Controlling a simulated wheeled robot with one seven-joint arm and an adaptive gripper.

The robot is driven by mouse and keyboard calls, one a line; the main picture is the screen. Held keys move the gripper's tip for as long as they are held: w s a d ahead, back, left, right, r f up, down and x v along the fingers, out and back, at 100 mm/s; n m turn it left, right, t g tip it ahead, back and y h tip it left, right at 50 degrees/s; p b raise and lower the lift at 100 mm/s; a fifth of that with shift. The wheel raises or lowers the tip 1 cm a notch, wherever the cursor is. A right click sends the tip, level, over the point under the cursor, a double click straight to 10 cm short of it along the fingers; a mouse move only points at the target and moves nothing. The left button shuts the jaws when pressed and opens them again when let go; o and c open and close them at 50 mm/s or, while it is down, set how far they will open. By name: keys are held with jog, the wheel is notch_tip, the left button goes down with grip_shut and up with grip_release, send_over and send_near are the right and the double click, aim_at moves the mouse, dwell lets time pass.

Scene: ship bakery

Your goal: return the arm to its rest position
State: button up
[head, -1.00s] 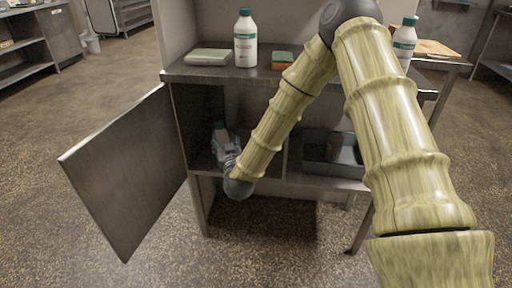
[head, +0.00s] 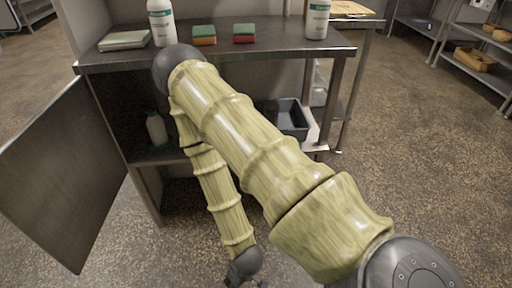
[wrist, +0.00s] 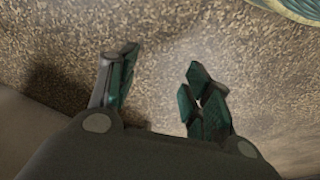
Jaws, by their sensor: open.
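My gripper (wrist: 160,88) shows in the wrist view with its two dark green fingers apart and nothing between them, over speckled floor. In the head view my arm bends down in front of the metal cabinet, and its wrist end hangs low over the floor at the bottom middle. The fingers are barely in that view. A white bottle (head: 157,130) stands inside the cabinet's left compartment, apart from my arm.
The cabinet door (head: 65,170) stands open at the left. A grey bin (head: 291,120) sits on the lower shelf. The floor at the right is clear.

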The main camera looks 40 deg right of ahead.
jog(key=s+d+g, duration=0.1)
jog(key=s+g, duration=0.1)
jog(key=s, duration=0.5)
jog(key=shift+f, duration=0.15)
jog(key=shift+d, duration=0.1)
notch_tip(320, 180, up, 27)
jog(key=p, duration=2.7)
jog(key=shift+c, duration=0.2)
